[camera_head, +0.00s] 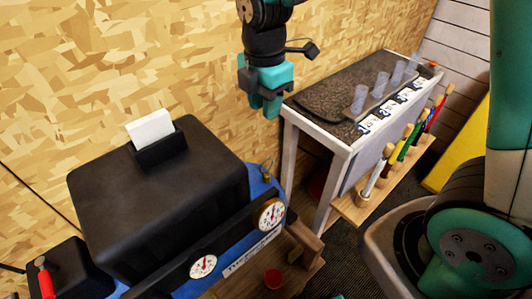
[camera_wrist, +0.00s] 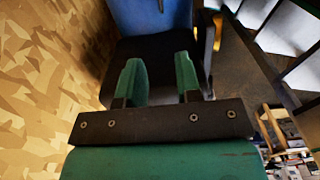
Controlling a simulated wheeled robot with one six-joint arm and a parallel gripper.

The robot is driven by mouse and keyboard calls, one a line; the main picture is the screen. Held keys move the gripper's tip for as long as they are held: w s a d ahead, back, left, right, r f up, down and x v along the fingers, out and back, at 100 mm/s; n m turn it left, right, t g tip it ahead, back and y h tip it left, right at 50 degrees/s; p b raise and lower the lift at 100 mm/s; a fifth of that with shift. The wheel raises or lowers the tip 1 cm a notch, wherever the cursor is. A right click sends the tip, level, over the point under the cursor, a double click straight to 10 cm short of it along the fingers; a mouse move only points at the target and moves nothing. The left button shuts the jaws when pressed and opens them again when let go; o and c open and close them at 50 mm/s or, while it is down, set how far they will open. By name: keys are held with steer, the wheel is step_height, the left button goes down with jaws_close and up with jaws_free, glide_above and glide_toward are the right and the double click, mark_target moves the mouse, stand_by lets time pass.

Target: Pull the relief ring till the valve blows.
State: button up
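The compressor has a blue tank (camera_head: 238,222) under a black cover (camera_head: 160,200). A small brass fitting (camera_head: 266,170), which looks like the relief valve, stands at the tank's right end behind the right gauge. Its ring is too small to make out clearly. My gripper (camera_head: 265,106) hangs in the air above and behind the fitting, apart from it. In the wrist view my gripper (camera_wrist: 158,68) has its two green fingers apart with nothing between them. The blue tank (camera_wrist: 150,18) is at the top of that view, where a small thin part at the edge is unclear.
Two dial gauges, one at right (camera_head: 271,215) and one lower left (camera_head: 203,266), face the front. A red knob (camera_head: 273,279) is below. A grey-topped bench (camera_head: 318,134) stands right of my gripper, with a rack of clubs or tools (camera_head: 372,206). The chipboard wall (camera_head: 90,80) is behind.

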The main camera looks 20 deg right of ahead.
step_height(320, 180, down, 15)
steer(key=shift+p, duration=0.95)
